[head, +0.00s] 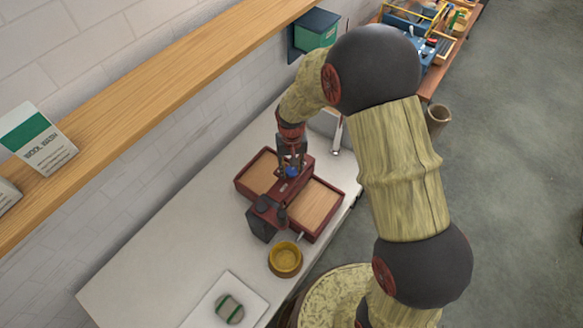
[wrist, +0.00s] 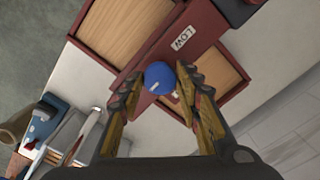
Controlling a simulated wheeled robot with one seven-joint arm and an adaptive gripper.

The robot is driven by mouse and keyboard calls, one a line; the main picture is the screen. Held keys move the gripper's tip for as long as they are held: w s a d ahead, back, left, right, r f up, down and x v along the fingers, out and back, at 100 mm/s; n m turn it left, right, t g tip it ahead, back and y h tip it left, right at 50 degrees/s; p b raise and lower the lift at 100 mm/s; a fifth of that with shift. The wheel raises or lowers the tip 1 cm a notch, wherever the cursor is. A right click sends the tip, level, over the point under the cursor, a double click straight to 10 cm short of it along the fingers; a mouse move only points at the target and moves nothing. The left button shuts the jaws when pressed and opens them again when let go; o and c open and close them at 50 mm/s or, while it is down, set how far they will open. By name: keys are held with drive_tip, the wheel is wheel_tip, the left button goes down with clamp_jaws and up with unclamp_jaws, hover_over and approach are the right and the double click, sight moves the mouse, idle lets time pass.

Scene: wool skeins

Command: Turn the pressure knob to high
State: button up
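The pressure knob (wrist: 160,77) is a round blue dial with a short white mark on the lower left of its face in the wrist view. It sits on a dark red wooden device (wrist: 195,38) whose plate reads LOW (wrist: 182,38). Another small white plate is partly hidden behind a finger. My gripper (wrist: 159,84) points down at the knob with one finger on each side. The fingers are apart, and I see no firm contact. In the head view, the knob (head: 292,172) shows small and blue below my gripper (head: 291,161).
The device has wood-bottomed trays (head: 318,206) on the white counter (head: 150,262). A wooden shelf (head: 150,90) runs along the wall above.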

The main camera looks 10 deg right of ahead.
sight(292, 172)
drive_tip(key=o, duration=0.4)
drive_tip(key=shift+c, duration=0.2)
drive_tip(key=shift+r, duration=0.1)
wheel_tip(292, 172, up, 12)
idle(0.4)
idle(0.4)
drive_tip(key=s+d+r+t+b, duration=0.1)
drive_tip(key=s+d+t+b, duration=0.1)
drive_tip(key=s+d+b, duration=0.3)
drive_tip(key=s+d+r+t+b, duration=0.2)
drive_tip(key=s+d+b, duration=0.3)
drive_tip(key=s+b, duration=0.8)
drive_tip(key=s+t, duration=0.1)
drive_tip(key=s, duration=0.4)
drive_tip(key=shift+s+d+t+b, duration=0.25)
drive_tip(key=shift+s+t+b, duration=0.05)
drive_tip(key=shift+s+b, duration=0.05)
